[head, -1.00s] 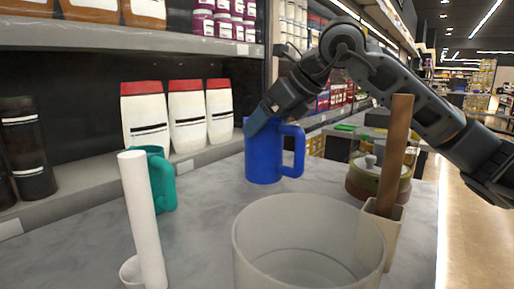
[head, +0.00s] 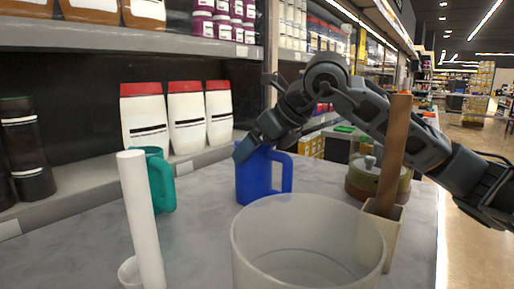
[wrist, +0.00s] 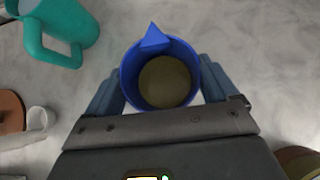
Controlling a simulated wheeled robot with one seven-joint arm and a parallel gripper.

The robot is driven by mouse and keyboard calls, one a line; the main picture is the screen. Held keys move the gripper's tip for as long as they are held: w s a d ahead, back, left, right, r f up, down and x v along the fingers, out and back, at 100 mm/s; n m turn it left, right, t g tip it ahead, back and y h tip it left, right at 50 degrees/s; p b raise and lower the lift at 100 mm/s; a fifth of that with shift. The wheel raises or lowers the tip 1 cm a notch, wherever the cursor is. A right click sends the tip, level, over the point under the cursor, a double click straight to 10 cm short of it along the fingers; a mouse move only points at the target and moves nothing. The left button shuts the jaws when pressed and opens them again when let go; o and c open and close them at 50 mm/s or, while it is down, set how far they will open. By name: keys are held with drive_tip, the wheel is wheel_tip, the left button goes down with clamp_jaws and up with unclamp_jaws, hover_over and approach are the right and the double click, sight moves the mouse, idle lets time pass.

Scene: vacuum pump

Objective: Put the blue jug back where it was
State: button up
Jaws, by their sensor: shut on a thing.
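The blue jug (head: 258,182) stands upright at the middle of the grey counter, its handle (head: 284,172) to the right. My gripper (head: 250,148) reaches it from above and behind. In the wrist view, my gripper's fingers (wrist: 160,88) press on opposite sides of the blue jug (wrist: 128,72), and its open top shows something olive-brown inside. The jug's base is low over the counter; I cannot tell for sure whether it touches.
A teal jug (head: 160,182) stands left of the blue jug. A white upright tube (head: 141,215) and a large translucent container (head: 300,240) are in front. A holder with a brown stick (head: 394,150) and a lidded pot (head: 366,175) are to the right. Shelves line the back.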

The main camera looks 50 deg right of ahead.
drive_tip(key=o, duration=1.8)
drive_tip(key=shift+o, duration=0.2)
drive_tip(key=p+v, duration=0.1)
drive_tip(key=v, duration=1.1)
